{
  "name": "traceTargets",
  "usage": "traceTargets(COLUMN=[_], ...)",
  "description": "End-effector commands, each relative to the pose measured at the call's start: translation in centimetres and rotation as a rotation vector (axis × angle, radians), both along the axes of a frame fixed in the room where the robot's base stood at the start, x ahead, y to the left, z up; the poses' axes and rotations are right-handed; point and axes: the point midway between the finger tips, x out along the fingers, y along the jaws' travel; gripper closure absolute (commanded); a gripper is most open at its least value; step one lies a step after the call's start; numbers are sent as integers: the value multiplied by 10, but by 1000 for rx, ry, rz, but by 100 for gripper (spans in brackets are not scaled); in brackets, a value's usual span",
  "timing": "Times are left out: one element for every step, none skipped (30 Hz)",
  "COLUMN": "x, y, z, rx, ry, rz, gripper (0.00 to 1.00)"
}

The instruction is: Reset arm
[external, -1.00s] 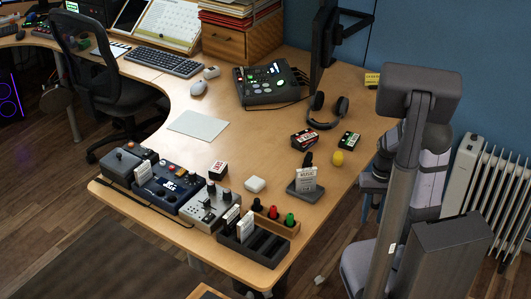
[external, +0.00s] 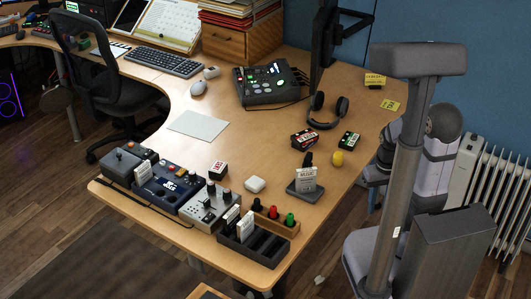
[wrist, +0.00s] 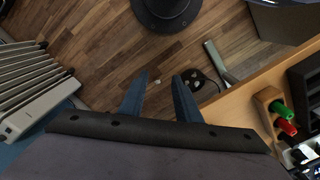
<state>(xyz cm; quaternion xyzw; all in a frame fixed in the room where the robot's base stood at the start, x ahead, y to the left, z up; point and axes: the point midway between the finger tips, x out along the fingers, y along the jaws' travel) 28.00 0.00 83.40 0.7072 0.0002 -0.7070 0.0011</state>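My gripper (wrist: 162,77) shows in the wrist view as two bluish fingers held apart, with nothing between them. It points down over the wooden floor (wrist: 105,50), off the side of the desk. In the external view my arm (external: 405,190) stands folded upright at the right, beside the desk's right edge. I cannot make out the fingers clearly there; the arm's own links hide part of that area.
A white radiator (external: 485,190) stands behind my arm at the right.

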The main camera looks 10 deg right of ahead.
Motion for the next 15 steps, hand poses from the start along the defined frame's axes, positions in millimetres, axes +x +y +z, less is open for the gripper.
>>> traceTargets(x=[0, 0, 0, 0, 0, 0, 0, 0, 0, 0, 0, 0, 0, 0, 0], y=[0, 0, 0, 0, 0, 0, 0, 0, 0, 0, 0, 0, 0, 0, 0], z=[27, 35, 46, 53, 61, 70, 76, 82, 89, 93, 96, 99, 101, 102, 103], rx=[0, 0, 0, 0, 0, 0, 0, 0, 0, 0, 0, 0, 0, 0, 0], ry=[0, 0, 0, 0, 0, 0, 0, 0, 0, 0, 0, 0, 0, 0, 0], rz=[0, 0, 1, 1, 1, 1, 1, 2, 2, 2, 2, 2, 2, 2, 2], gripper=[70, 70, 70, 70, 70, 70, 70, 70, 70, 70, 70, 70, 70, 70, 70])
